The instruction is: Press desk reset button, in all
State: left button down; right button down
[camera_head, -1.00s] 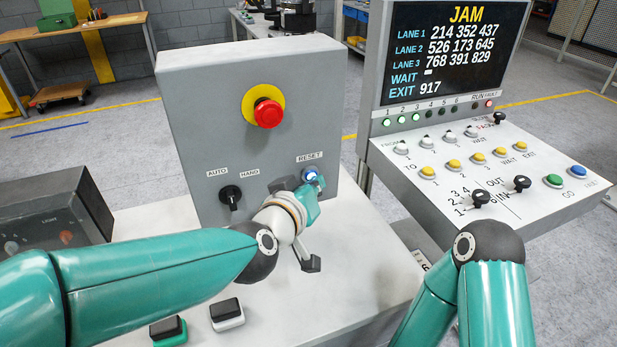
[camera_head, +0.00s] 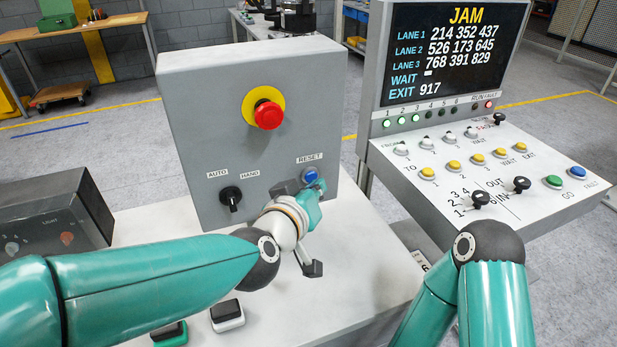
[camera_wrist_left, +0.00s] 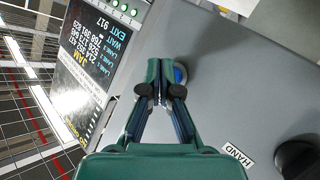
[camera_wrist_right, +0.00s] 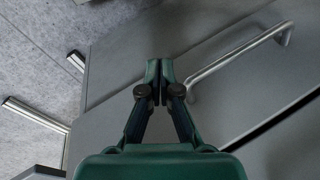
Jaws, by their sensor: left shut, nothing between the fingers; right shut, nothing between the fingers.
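The blue RESET button (camera_head: 310,175) is on the lower right of the grey panel, under its RESET label, and looks unlit. My left gripper (camera_head: 319,186) is shut and empty, with its fingertips right at the button. In the left wrist view the shut fingertips (camera_wrist_left: 163,68) partly cover the blue button (camera_wrist_left: 181,74). I cannot tell whether they touch it. My right gripper (camera_wrist_right: 160,70) is shut and empty, shown in the right wrist view in front of a grey surface with a metal handle.
A red emergency button (camera_head: 268,114) and an AUTO/HAND selector (camera_head: 230,197) are on the same panel. The console (camera_head: 500,180) at right has several buttons and knobs under a screen (camera_head: 452,50) reading JAM. Two black-topped switches (camera_head: 227,313) are on the desk below.

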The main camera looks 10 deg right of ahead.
pick_arm(q)
jog(key=shift+s+d, duration=0.1)
jog(key=shift+s, duration=0.15)
jog(key=s, duration=0.3)
jog(key=s+d+p, duration=0.1)
jog(key=s, duration=0.1)
dwell(0.5)
dwell(0.7)
